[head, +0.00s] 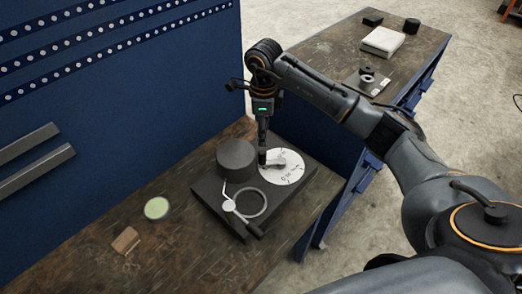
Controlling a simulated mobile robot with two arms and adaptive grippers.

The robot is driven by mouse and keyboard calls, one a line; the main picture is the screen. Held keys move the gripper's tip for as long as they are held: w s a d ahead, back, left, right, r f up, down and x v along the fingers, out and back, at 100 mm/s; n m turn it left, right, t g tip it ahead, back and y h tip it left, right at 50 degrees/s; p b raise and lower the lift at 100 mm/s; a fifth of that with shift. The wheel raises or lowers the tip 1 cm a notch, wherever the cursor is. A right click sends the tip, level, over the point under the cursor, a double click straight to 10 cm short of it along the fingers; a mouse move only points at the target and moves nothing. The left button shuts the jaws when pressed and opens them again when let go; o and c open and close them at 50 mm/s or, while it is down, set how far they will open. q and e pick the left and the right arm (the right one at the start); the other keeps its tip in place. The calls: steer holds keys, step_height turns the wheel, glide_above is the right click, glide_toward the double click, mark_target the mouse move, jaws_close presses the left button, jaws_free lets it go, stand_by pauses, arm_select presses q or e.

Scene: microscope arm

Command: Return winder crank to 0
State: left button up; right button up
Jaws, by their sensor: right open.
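A black base plate (215,205) lies on the wooden bench. On its right part is a white dial (291,176) with dark marks, too small to read. A pale grey arm, which looks like the winder crank (287,160), lies across the dial's upper part. My right gripper (263,160) points straight down at the dial's left edge, by the left end of that arm. It is open; its fingers hide that end, and I cannot tell whether they touch it. My left gripper is not in view.
A black cylinder (236,158) stands close left of my right gripper. A grey ring (252,203) and a white lever with a black handle (254,230) are at the plate's front. A green disc (157,208) and brown block (125,240) lie left. A blue panel rises behind.

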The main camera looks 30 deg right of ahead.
mark_target(263, 152)
step_height(263, 152, down, 6)
steer(key=shift+s+r+p, duration=0.1)
steer(key=shift+r+p, duration=0.1)
steer(key=shift+p, duration=0.75)
steer(key=f, duration=0.2)
steer(key=f+p, duration=0.1)
steer(key=f, duration=0.1)
steer(key=shift+w+f, duration=0.2)
steer(key=shift+f, duration=0.5)
steer(key=shift+c, duration=1.1)
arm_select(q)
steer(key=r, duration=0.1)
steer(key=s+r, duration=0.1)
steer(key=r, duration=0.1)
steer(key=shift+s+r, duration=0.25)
arm_select(e)
jaws_close()
